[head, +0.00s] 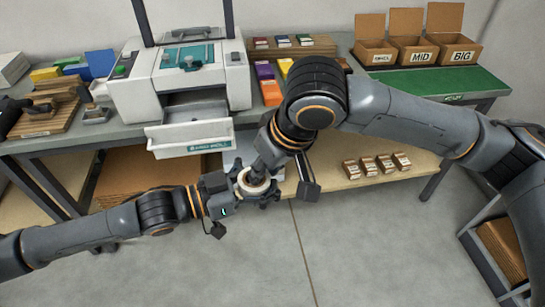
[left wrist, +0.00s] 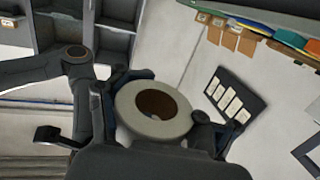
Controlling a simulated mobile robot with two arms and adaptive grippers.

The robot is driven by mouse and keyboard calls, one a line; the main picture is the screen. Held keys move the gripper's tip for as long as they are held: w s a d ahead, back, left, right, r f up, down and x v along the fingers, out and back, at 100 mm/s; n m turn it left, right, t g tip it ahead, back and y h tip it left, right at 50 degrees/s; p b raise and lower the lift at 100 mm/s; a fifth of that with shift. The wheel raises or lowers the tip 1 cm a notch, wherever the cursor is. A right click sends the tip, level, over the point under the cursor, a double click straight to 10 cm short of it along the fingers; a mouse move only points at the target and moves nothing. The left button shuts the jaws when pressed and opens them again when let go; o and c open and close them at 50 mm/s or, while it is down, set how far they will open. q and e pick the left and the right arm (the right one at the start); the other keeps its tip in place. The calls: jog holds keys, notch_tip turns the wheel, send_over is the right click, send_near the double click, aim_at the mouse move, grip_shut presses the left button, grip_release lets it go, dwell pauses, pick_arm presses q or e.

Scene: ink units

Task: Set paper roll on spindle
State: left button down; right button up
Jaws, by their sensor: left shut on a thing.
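A white paper roll (head: 254,184) with a brown core is held off the floor in front of the bench in the head view. My left gripper (head: 243,190) is shut on it. In the left wrist view the roll (left wrist: 130,115) sits between the fingers, with its open core facing the camera. My right gripper (head: 270,160) is right at the roll from above in the head view; whether its fingers touch the roll or are open cannot be told. The white printer (head: 178,78) stands on the bench with its front drawer (head: 190,138) pulled out. I cannot make out a spindle.
Cardboard boxes (head: 413,52) stand on the bench at right, behind a green mat (head: 455,88). Coloured ink packs (head: 270,92) lie beside the printer. Small brown boxes (head: 376,164) sit on the lower shelf. The floor (head: 350,240) in front is clear.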

jog(key=shift+w+a+f, duration=0.1)
jog(key=shift+a+f, duration=0.05)
jog(key=shift+f, duration=0.2)
jog(key=shift+c, duration=0.5)
